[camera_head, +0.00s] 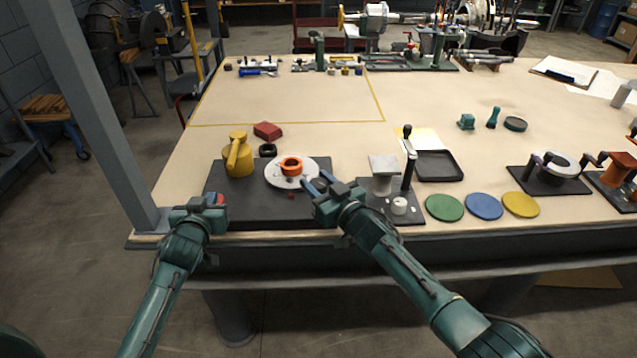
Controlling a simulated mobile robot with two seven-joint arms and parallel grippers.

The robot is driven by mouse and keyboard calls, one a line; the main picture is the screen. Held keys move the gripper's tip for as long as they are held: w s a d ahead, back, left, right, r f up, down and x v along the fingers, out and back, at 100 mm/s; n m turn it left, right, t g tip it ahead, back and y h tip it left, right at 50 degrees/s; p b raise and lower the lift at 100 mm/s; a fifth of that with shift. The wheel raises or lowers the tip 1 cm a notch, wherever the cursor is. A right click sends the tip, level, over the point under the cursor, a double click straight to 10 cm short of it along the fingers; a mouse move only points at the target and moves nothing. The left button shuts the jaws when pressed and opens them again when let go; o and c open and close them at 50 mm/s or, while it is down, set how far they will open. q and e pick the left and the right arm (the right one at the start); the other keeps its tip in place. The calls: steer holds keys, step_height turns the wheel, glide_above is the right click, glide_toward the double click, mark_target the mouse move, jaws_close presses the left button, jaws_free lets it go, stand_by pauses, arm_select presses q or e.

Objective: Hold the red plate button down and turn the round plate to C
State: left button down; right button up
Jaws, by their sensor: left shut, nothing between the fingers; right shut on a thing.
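The round plate (277,178) is a pale disc with an orange ring (291,162) at its middle, lying on a dark base (262,207). My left gripper (215,201) is shut and empty at the base's left front corner. The red plate button (221,198) shows at its fingertips and is mostly hidden by them; I cannot tell how far down it is. My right gripper (312,186) is shut at the plate's right front edge, on a part of the plate that its fingers hide. A small red mark (291,195) is on the base in front of the plate. No letters are readable.
A yellow part with a handle (239,160) stands on the base's left. A dark ring (267,150) and a red block (267,131) lie behind. A stand with a black lever (408,160) and green (444,207), blue (484,206) and yellow (521,204) discs are to the right.

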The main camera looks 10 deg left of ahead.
steer(key=shift+n+g+y, duration=1.1)
steer(key=shift+n+g, duration=0.1)
steer(key=shift+g, duration=0.3)
steer(key=o, duration=0.9)
steer(key=shift+o, duration=0.2)
steer(key=shift+d, duration=0.1)
steer(key=shift+v, duration=0.8)
steer(key=v, duration=1)
steer(key=shift+s+d, duration=0.1)
steer(key=shift+d, duration=0.05)
